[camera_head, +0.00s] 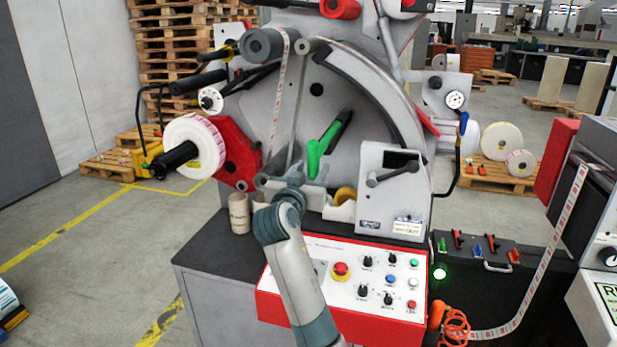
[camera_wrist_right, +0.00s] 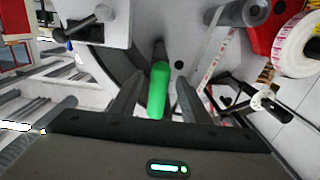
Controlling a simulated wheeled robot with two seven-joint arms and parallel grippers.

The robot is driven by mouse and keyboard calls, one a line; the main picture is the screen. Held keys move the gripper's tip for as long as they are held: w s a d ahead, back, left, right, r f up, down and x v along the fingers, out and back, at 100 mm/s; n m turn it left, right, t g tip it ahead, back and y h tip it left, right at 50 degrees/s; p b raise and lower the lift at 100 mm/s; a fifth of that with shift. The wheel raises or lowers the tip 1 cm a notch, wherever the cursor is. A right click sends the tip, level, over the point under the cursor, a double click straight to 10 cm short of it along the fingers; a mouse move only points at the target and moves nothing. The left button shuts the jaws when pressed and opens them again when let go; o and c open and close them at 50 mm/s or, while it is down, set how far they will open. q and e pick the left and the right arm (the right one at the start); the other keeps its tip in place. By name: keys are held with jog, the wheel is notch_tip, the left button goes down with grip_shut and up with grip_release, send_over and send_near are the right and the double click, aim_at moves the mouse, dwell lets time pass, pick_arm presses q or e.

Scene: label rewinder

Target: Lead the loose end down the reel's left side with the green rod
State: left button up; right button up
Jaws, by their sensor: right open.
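The green rod (camera_head: 323,150) has a black upper part and stands slanted in front of the machine's grey face. My right gripper (camera_head: 300,172) is open, just below and left of the rod's green end. In the right wrist view the green rod (camera_wrist_right: 159,90) shows in the gap between the two open fingers, apart from both. A printed label strip (camera_head: 278,95) hangs from the dark roller at the top left; it also shows in the wrist view (camera_wrist_right: 213,62). The reel (camera_head: 196,146) is a white roll with red print on a black core. My left gripper is out of view.
A red bracket (camera_head: 233,155) stands between the reel and the machine face. A grey box with a handle (camera_head: 390,210) is right of my gripper. The control panel (camera_head: 385,285) lies below. Open floor (camera_head: 90,235) is at the left.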

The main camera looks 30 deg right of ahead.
aim_at(312, 154)
jog(key=shift+x, duration=1)
grip_shut()
jog(key=shift+r, duration=0.1)
jog(key=shift+r+p, duration=0.8)
jog(key=shift+r, duration=0.6)
jog(key=shift+r, duration=0.2)
jog(key=shift+r+p, duration=0.35)
